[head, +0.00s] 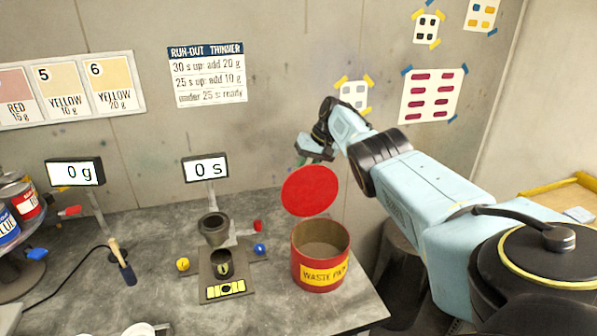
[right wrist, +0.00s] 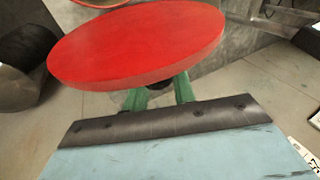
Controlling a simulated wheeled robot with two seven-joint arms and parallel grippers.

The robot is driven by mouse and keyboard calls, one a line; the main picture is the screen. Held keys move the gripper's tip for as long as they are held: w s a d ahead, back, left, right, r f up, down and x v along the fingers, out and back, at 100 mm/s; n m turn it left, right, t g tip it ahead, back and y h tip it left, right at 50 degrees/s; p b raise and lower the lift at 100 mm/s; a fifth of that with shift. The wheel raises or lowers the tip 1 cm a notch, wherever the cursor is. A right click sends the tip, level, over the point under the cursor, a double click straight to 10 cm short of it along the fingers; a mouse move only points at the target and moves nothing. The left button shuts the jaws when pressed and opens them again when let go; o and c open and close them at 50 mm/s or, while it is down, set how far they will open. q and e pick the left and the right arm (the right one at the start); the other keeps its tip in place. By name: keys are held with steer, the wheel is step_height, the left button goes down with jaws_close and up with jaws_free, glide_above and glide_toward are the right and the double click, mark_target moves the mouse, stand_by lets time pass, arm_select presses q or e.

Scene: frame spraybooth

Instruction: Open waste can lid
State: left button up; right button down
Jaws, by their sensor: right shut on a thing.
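The waste can (head: 322,272) is a red can with a yellow "WASTE PAINT" label, standing upright near the right front edge of the bench. Its top is open and its inside shows. The round red lid (head: 310,191) is tilted up above the can's back left rim, apart from the can in the head view. My right gripper (head: 314,148) is above and behind the lid, shut on its knob, which is mostly hidden. In the right wrist view the lid (right wrist: 140,42) fills the upper middle, with the green fingers (right wrist: 160,90) right under it. My left gripper is not in view.
A cup stand (head: 222,262) with yellow, blue and red knobs sits left of the can. A dark stool (head: 402,270) is right of the bench.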

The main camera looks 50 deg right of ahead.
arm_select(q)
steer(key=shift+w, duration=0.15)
arm_select(e)
steer(key=shift+s+f, duration=0.15)
steer(key=shift+f, duration=0.2)
steer(key=c, duration=1.6)
jaws_free()
steer(key=o, duration=0.5)
steer(key=shift+d, duration=0.15)
steer(key=shift+c, duration=0.2)
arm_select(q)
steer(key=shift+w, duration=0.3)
arm_select(e)
steer(key=shift+r, duration=0.15)
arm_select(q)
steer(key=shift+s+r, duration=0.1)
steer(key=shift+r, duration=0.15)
arm_select(e)
steer(key=v, duration=1.3)
